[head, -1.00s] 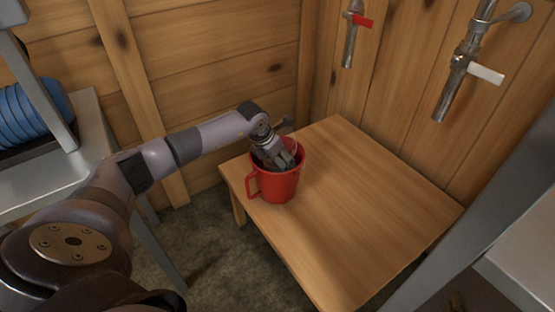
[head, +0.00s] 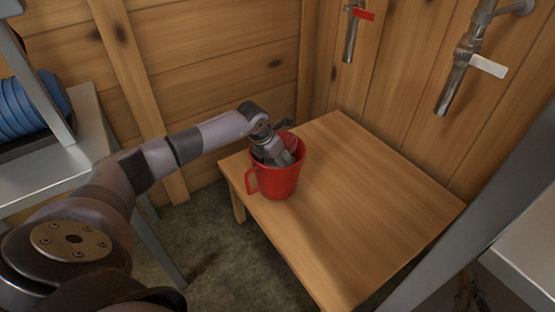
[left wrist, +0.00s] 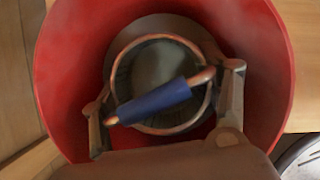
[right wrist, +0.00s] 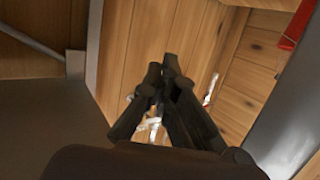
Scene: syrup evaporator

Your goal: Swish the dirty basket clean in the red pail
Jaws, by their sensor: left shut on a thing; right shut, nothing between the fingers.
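The red pail (head: 276,182) stands upright near the back left corner of the low wooden table; it also fills most of the left wrist view (left wrist: 66,75). My left gripper (head: 275,155) reaches down inside its rim. In the left wrist view my left gripper (left wrist: 162,100) is shut on the handle of the basket (left wrist: 170,128), a round metal-rimmed basket with a blue grip (left wrist: 155,100). The basket is inside the pail; its lower part is hidden, and I cannot tell how clean it is. My right gripper (right wrist: 163,72) is shut and empty, away from the pail.
A red-handled tap (head: 360,15) and a white-handled tap (head: 487,66) hang on the plank wall behind the table (head: 365,210). Blue stacked things (head: 32,115) sit on a metal stand at left. Grey metal framing rises at right. The table is bare right of the pail.

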